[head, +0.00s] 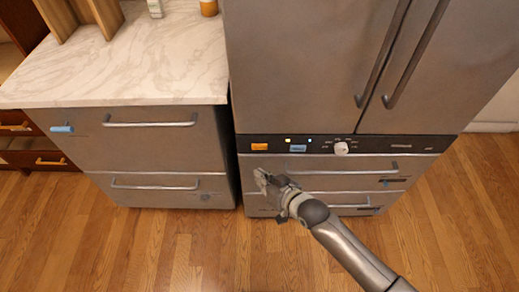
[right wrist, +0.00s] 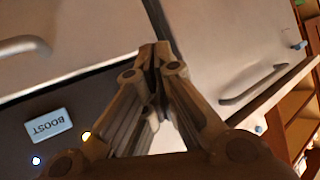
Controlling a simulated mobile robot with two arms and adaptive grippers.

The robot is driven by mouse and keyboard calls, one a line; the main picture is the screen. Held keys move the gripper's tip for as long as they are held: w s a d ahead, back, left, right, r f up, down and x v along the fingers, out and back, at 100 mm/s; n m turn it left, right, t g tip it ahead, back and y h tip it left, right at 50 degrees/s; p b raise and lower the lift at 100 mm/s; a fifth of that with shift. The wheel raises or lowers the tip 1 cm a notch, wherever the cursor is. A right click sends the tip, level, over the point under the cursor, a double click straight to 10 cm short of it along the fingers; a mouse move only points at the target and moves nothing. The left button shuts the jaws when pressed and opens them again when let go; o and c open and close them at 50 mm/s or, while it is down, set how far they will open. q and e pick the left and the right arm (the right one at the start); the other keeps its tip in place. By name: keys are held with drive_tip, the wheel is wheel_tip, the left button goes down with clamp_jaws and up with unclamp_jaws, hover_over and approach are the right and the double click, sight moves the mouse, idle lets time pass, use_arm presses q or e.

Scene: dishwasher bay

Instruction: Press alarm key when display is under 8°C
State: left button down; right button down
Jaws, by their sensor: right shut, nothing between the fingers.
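A black control strip (head: 420,144) runs across the steel appliance below its upper doors. It carries an orange key (head: 259,147), a blue key (head: 298,148), a white knob (head: 341,148) and small indicator lights. The blue key also shows in the right wrist view, upside down and marked BOOST (right wrist: 48,124). The orange key's label is too small to read, and I cannot make out a temperature reading. My right gripper (head: 261,175) is shut and empty, just below the orange key in the head view. Its fingertips (right wrist: 154,50) also show in the right wrist view. My left gripper is not in view.
Drawer handles (head: 345,172) lie below the strip, and long door handles (head: 383,55) above. A steel drawer cabinet (head: 150,140) with a marble top (head: 150,60) stands left, across a narrow gap. The wooden floor (head: 460,220) in front is clear.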

sight(259, 147)
drive_tip(key=w+b, duration=0.2)
drive_tip(key=w, duration=0.4)
drive_tip(key=shift+w+b, duration=0.2)
drive_tip(key=shift+b, duration=0.2)
drive_tip(key=shift+w, duration=0.1)
idle(1.0)
drive_tip(key=shift+w, duration=0.35)
drive_tip(key=shift+w, duration=0.35)
idle(0.5)
drive_tip(key=shift+s+p, duration=0.6)
drive_tip(key=shift+s, duration=0.2)
